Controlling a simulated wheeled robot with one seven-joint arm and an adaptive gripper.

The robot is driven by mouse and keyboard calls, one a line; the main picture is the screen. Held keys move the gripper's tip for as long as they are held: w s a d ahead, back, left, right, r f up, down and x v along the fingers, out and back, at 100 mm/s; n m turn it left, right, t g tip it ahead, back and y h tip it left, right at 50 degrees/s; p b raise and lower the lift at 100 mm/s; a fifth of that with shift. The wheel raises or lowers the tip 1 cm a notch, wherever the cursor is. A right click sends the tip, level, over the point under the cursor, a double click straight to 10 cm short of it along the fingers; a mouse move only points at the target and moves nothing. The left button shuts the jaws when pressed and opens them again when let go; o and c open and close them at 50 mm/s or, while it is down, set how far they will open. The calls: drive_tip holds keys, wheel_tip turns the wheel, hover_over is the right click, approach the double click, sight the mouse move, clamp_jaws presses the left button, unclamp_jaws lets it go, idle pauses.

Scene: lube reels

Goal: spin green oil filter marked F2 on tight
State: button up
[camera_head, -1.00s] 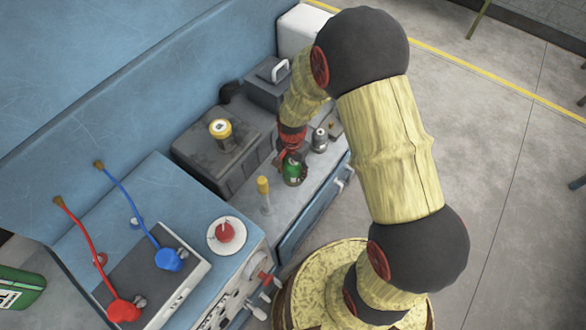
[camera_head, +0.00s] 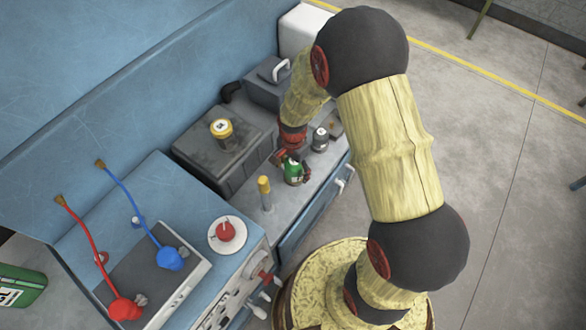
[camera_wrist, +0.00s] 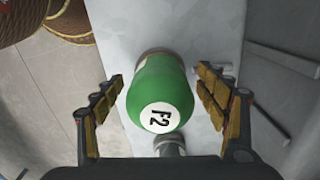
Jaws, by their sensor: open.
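The green oil filter (camera_wrist: 158,88) with a white F2 label shows in the wrist view between the two fingers of my gripper (camera_wrist: 160,105). The fingers stand apart on either side, with a gap to the filter on both sides. In the head view the filter (camera_head: 294,171) stands over the bench top, and my gripper (camera_head: 292,158) is beside it with its fingers around it. The mount under the filter is mostly hidden; a grey part (camera_wrist: 168,146) shows at its lower side in the wrist view.
A yellow filter (camera_head: 221,129) sits on a dark grey box behind. A grey-black filter (camera_head: 319,139) stands right of the green one. A yellow-topped post (camera_head: 264,186) stands left in front. Red and blue hoses lie on the blue console (camera_head: 150,180).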

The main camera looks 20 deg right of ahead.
wheel_tip(320, 180, up, 12)
idle(0.6)
drive_tip(key=shift+s+n, duration=0.15)
drive_tip(key=shift+n, duration=0.55)
drive_tip(key=s+r+n+t, duration=0.2)
drive_tip(key=s+r+n, duration=0.3)
drive_tip(key=s+r, duration=0.3)
drive_tip(key=s+r+n+t, duration=0.3)
drive_tip(key=s+r, duration=0.6)
drive_tip(key=r, duration=0.8)
drive_tip(key=n, duration=0.2)
drive_tip(key=shift+s+d+r+n+t, duration=0.2)
drive_tip(key=shift+n+t, duration=0.1)
drive_tip(key=shift+n, duration=0.1)
